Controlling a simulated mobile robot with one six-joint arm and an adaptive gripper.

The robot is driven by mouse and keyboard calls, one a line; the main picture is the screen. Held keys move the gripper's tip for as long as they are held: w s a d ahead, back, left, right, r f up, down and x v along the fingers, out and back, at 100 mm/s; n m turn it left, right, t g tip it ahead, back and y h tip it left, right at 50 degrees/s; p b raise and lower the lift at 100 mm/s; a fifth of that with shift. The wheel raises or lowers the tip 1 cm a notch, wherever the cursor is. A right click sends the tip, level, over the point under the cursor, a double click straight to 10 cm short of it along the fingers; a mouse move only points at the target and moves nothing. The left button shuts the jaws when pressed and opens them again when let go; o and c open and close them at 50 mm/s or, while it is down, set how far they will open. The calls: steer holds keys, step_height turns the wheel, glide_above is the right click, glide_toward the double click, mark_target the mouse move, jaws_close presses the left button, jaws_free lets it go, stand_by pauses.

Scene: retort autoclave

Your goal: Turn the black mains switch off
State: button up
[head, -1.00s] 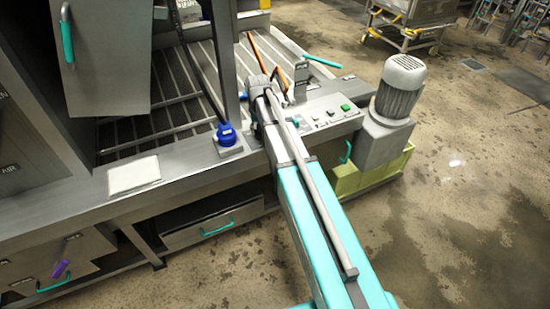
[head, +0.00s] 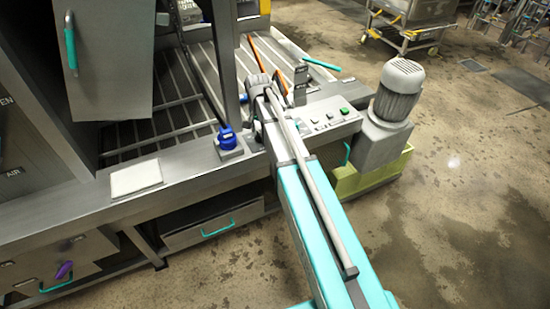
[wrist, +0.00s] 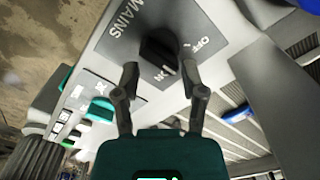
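The black mains switch (wrist: 158,46) is a dark knob on a grey panel marked MAINS in the wrist view. The ON label lies on the side towards my gripper and the OFF label to the right. The knob's exact pointing is hard to read in its dark face. My gripper (wrist: 160,70) is open, with one finger on each side of the near part of the knob. Whether either finger touches it is unclear. In the head view my gripper (head: 278,86) is at the far end of my arm, and the switch is hidden.
A control panel (head: 322,117) with buttons lies right of my arm, beside a grey motor (head: 398,92). A blue connector (head: 227,138) stands left of my arm on the frame. An orange bar (head: 257,54) runs beyond. Open floor lies right.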

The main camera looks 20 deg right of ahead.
steer(key=shift+r+p, duration=5.55)
steer(key=shift+r, duration=0.25)
steer(key=s+f+n+b, duration=0.3)
steer(key=s, duration=0.8)
steer(key=s+f+n+b, duration=0.3)
steer(key=s+n, duration=0.1)
steer(key=s, duration=0.6)
steer(key=shift+s+a, duration=0.3)
steer(key=shift+s, duration=0.1)
steer(key=shift+w, duration=0.15)
step_height(320, 180, up, 6)
steer(key=n+p, duration=0.2)
steer(key=p, duration=0.4)
glide_above(260, 134)
steer(key=shift+w, duration=0.15)
steer(key=shift+f, duration=0.15)
step_height(260, 134, down, 14)
steer(key=b, duration=1.4)
steer(key=shift+r, duration=0.2)
jaws_close()
